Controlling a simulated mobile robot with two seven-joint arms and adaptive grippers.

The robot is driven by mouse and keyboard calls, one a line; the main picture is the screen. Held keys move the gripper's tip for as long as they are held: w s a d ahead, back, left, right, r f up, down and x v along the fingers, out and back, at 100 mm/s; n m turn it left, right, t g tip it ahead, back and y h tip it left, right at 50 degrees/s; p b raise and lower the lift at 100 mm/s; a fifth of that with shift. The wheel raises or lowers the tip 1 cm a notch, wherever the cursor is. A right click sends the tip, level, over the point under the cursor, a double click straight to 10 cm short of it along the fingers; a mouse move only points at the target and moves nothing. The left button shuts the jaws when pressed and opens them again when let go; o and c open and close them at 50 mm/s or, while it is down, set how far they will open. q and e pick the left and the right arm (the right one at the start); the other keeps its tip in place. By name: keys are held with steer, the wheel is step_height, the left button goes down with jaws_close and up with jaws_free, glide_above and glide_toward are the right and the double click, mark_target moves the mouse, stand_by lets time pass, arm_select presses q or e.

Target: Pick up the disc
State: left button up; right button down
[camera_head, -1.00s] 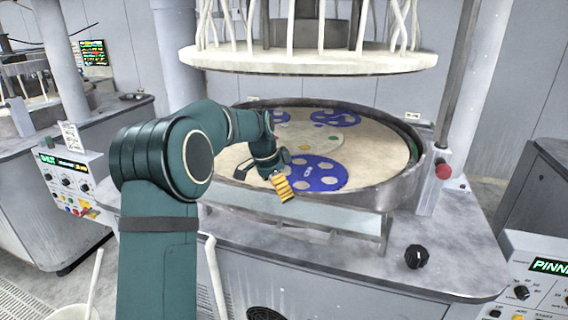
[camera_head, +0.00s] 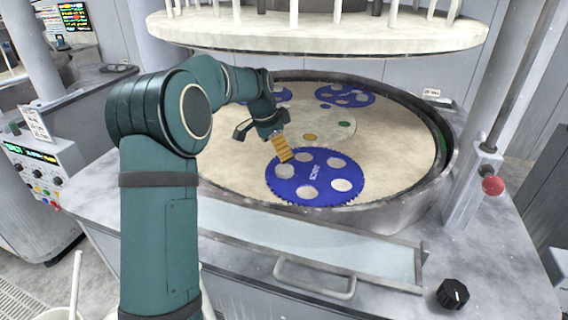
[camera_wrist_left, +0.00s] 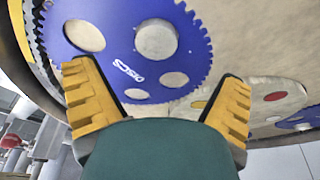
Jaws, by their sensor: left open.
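A blue toothed carrier (camera_head: 316,192) lies on the pale platen and has several round openings. A grey disc (camera_head: 285,171) shows in its left opening, close to my left gripper (camera_head: 284,151). The other openings look paler, and I cannot tell whether they hold discs. In the left wrist view a grey disc (camera_wrist_left: 157,40) shows in the carrier (camera_wrist_left: 120,50), beyond the fingers. My left gripper's yellow fingers are apart with nothing between them, over the carrier's edge; the wrist view shows both fingers (camera_wrist_left: 158,88). My right gripper is not in view.
The round platen (camera_head: 400,140) has a raised metal rim (camera_head: 440,175). A pale upper plate (camera_head: 320,35) hangs above it. More blue carriers (camera_head: 345,95) and a pale carrier with coloured spots (camera_head: 330,127) lie farther back. A red button (camera_head: 493,185) stands at the right.

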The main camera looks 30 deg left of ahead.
mark_target(284, 169)
arm_select(q)
steer(key=shift+d+b+x, duration=0.1)
steer(key=shift+b+x, duration=0.15)
steer(key=shift+x, duration=1.6)
steer(key=shift+d+b+x, duration=0.15)
steer(key=shift+b+x, duration=0.1)
steer(key=shift+x, duration=1.65)
steer(key=shift+s, duration=0.25)
steer(key=c, duration=1.4)
